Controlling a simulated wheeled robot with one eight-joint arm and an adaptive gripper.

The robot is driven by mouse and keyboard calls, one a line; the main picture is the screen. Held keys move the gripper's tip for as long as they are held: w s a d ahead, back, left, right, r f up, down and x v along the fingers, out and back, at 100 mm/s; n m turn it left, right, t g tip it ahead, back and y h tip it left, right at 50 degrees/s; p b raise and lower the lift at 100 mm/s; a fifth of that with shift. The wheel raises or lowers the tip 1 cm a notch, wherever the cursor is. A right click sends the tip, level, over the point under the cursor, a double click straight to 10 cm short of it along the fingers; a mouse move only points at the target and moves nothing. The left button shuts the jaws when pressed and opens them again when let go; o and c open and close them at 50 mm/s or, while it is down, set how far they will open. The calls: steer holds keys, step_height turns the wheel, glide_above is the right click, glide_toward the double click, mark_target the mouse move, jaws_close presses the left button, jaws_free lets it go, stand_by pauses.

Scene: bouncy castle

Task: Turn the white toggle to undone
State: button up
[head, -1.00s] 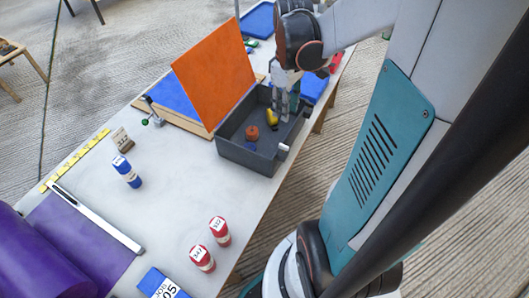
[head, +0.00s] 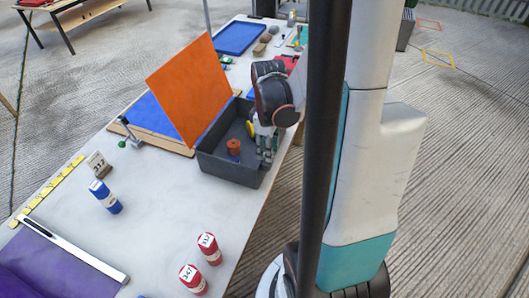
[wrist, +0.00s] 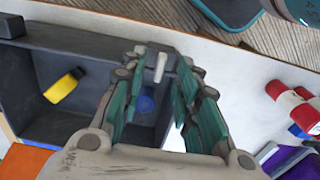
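The white toggle (wrist: 160,67) is a short white peg on the wall of the open dark grey box (head: 226,171), which also fills much of the wrist view (wrist: 75,50). The toggle lies between my gripper's fingertips in the picture; I cannot tell whether they touch it. In the head view the toggle is hidden by my gripper (head: 267,148), which is at the box's right side. In the wrist view my gripper (wrist: 161,60) is open, its teal-padded fingers apart and pointing toward that wall.
An orange panel (head: 190,85) stands upright behind the box. A reddish-brown round piece (head: 233,146) and a yellow-and-black piece (wrist: 63,84) lie inside. Red bottles (head: 209,249) and a blue bottle (head: 105,196) stand on the white table (head: 160,215).

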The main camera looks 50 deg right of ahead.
steer(key=shift+f, duration=0.8)
steer(key=shift+c, duration=0.3)
jaws_close()
